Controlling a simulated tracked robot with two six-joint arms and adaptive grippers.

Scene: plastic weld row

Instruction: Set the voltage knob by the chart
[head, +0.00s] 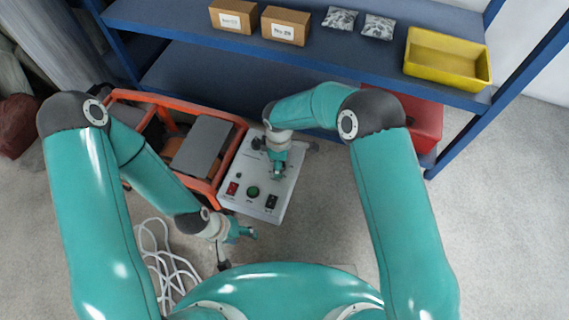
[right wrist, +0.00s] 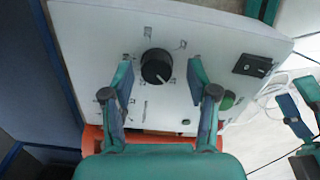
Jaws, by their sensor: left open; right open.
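The white control panel (head: 238,204) lies on the floor in front of the shelf. In the right wrist view, the round black voltage knob (right wrist: 157,67) sits on its face (right wrist: 95,40), with small marks around it too blurred to read. A light pointer line on the knob slants to the lower right. My right gripper (head: 277,174) is over the panel, open, with one finger on each side of the knob and gaps between; its height above is unclear. It hides the knob in the head view. My left gripper (head: 249,233) is open and empty, in front of the panel.
The panel also bears a red switch (head: 233,188), a green button (head: 253,191) and a black switch (head: 271,202). An orange-framed machine (head: 224,172) stands left of it. White cable (head: 165,262) lies coiled on the floor. A blue shelf (head: 200,70) stands behind, with a yellow bin (head: 446,70).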

